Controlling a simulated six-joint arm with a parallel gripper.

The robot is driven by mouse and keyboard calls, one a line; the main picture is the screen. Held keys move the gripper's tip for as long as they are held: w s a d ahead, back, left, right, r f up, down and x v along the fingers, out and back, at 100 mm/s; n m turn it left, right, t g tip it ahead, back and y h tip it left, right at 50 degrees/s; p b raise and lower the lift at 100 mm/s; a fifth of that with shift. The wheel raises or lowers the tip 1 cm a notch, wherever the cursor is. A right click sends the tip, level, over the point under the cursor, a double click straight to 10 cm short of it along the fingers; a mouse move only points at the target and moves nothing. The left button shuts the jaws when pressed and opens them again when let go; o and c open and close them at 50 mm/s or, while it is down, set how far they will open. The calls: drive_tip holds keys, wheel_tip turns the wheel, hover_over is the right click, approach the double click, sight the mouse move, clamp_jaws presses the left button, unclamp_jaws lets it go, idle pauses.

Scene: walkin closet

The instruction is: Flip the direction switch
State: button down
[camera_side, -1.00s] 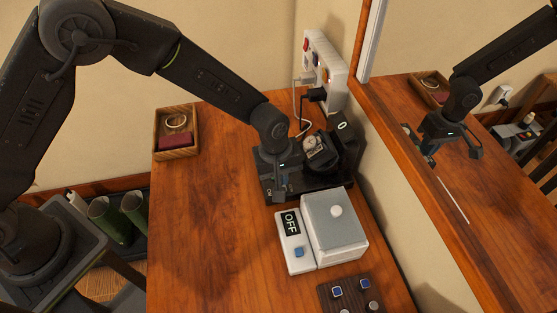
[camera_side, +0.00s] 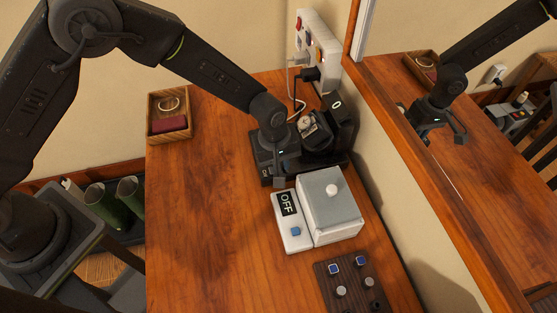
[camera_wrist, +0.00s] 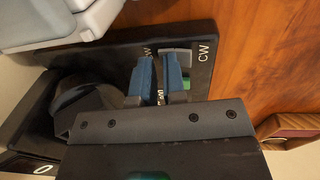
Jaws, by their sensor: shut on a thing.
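The black watch winder (camera_side: 338,120) stands near the wall, with a watch (camera_side: 307,124) on its holder. Its flat base (camera_wrist: 120,52) carries a CW label (camera_wrist: 203,52) and a partly hidden second label. My gripper (camera_side: 284,178) is low at the front of this base; in the wrist view its two blue fingers (camera_wrist: 161,68) are a small gap apart. They are shut on the direction switch, which is mostly hidden by the fingers. A grey rounded piece (camera_wrist: 176,54) shows beside the fingertips, and a small green patch (camera_wrist: 187,84) beside the right finger.
A white box with an OFF panel (camera_side: 287,205) stands close in front of the winder. A dark board with knobs (camera_side: 345,285) lies nearer. A wooden tray (camera_side: 170,116) is at the back left, a power strip (camera_side: 318,50) at the wall. A mirror borders the right; the left tabletop is clear.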

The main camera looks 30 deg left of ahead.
sight(271, 171)
drive_tip(key=shift+s+a+f, duration=0.25)
drive_tip(key=shift+f, duration=0.3)
drive_tip(key=shift+s+a, duration=0.5)
drive_tip(key=shift+r, duration=0.15)
wheel_tip(271, 171, up, 15)
drive_tip(key=shift+s+a+f, duration=0.2)
drive_tip(key=shift+s+a, duration=0.05)
drive_tip(key=shift+a, duration=0.1)
drive_tip(key=shift+d+r, duration=0.1)
drive_tip(key=shift+d, duration=0.3)
